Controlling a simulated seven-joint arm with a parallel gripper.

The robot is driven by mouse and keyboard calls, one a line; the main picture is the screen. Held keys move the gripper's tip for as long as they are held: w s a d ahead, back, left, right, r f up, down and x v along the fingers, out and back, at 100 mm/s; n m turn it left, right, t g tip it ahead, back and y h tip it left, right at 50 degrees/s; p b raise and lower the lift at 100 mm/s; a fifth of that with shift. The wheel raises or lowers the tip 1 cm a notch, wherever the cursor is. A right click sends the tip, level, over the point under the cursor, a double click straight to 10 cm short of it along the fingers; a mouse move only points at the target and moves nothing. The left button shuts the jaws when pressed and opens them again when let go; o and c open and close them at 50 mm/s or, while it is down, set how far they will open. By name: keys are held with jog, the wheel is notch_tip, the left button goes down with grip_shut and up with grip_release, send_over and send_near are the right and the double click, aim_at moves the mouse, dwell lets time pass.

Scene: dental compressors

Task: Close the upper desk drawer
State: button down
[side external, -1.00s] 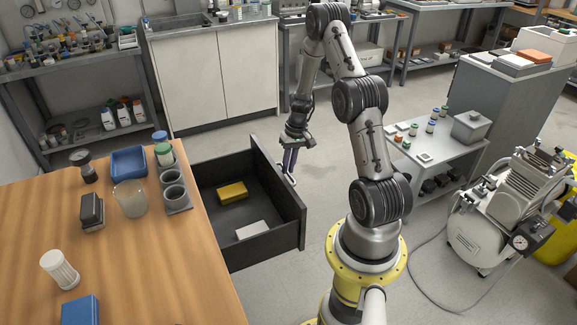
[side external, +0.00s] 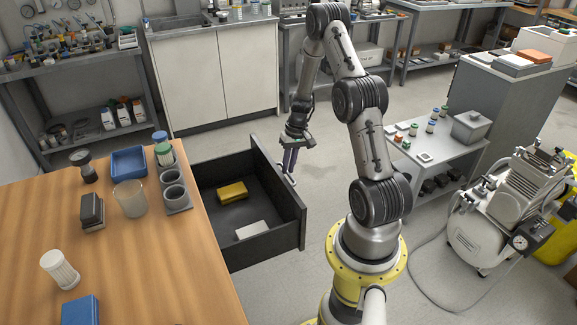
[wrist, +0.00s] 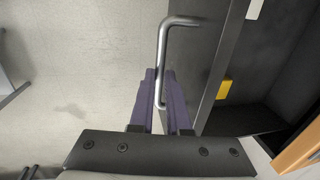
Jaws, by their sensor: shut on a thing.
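The upper desk drawer (side external: 285,208) is dark grey and stands pulled out from the wooden desk (side external: 120,220). Its open inside shows in the side view. In the wrist view, the drawer front (wrist: 215,70) carries a bent metal bar handle (wrist: 165,50). My gripper (side external: 290,166) is at the outer side of the drawer front. In the wrist view, the purple fingers of my gripper (wrist: 158,92) are shut on the handle, with the bar between them. Most of the handle is hidden in the side view.
A yellow block (side external: 233,192) and a white block (side external: 252,229) lie in the drawer. Cups, a blue tray (side external: 129,162) and a glass beaker (side external: 130,198) stand on the desk. A compressor (side external: 490,220) stands at right. The floor beyond the drawer front is clear.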

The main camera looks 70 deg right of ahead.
jog(key=w+a, duration=1.9)
jog(key=shift+w+a+r, duration=0.1)
jog(key=shift+w+a, duration=0.05)
jog(key=c, duration=1.1)
grip_release()
jog(key=shift+o, duration=1.1)
jog(key=shift+r, duration=0.1)
notch_tip(320, 180, up, 13)
jog(key=s+d, duration=0.2)
jog(key=shift+r, duration=0.15)
jog(key=shift+a, duration=0.15)
